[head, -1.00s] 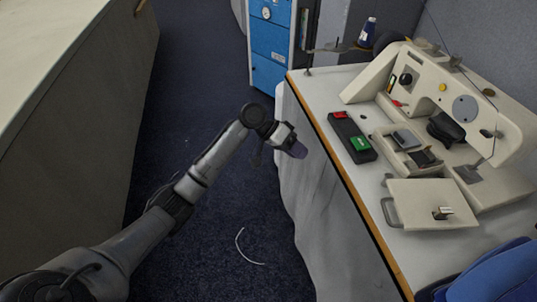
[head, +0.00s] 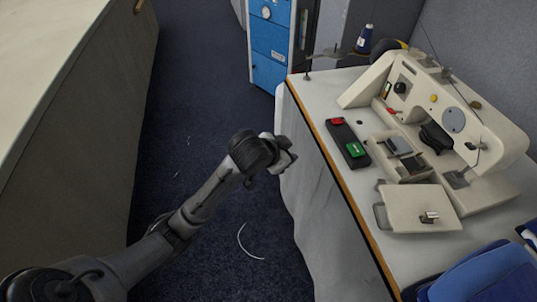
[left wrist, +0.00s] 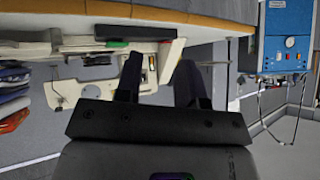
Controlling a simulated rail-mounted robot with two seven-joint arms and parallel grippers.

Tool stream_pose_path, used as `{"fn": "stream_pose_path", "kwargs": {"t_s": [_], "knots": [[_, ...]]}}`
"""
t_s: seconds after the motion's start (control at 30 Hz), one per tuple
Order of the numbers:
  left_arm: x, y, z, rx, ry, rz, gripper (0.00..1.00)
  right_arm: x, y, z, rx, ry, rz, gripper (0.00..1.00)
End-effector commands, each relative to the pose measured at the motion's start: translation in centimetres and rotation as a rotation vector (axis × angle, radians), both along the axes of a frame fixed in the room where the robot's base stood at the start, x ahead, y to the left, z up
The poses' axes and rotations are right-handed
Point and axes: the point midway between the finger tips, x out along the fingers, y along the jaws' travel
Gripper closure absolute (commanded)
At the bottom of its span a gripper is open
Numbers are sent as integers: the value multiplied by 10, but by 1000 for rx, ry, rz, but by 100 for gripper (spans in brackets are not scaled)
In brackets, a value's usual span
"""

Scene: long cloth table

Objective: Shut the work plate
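The work plate (head: 420,210) is a cream, flat panel with a grey handle on its left side and a small metal part on top. It lies swung out in front of the cream sewing machine (head: 455,118) on the table. My left gripper (head: 290,158) is off the table's left edge, to the left of the plate and apart from it. In the left wrist view, its two dark fingers (left wrist: 160,82) stand apart with nothing between them. The machine shows upside down there (left wrist: 85,85); I cannot clearly pick out the plate. My right gripper is not in view.
A black box with red and green buttons (head: 348,143) lies between the table edge and the machine. A blue chair (head: 480,275) stands at the lower right. A blue cabinet (head: 270,42) is at the back. The floor left of the table is mostly clear.

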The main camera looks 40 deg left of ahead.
Motion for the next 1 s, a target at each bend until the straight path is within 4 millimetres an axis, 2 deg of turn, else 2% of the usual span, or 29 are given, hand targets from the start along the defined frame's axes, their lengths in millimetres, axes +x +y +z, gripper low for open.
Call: {"fn": "stream_pose_path", "kwargs": {"t_s": [0.03,0.1,0.4,0.63,1.0], "knots": [[-10,-4,13,18,-12,10,64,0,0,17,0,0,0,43],[-20,-7,18,35,-19,25,64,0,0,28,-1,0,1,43],[-57,-19,33,68,-32,64,64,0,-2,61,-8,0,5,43],[-73,-23,36,74,-28,77,64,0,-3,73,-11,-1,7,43],[-77,-24,36,75,-28,80,64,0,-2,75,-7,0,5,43]]}}
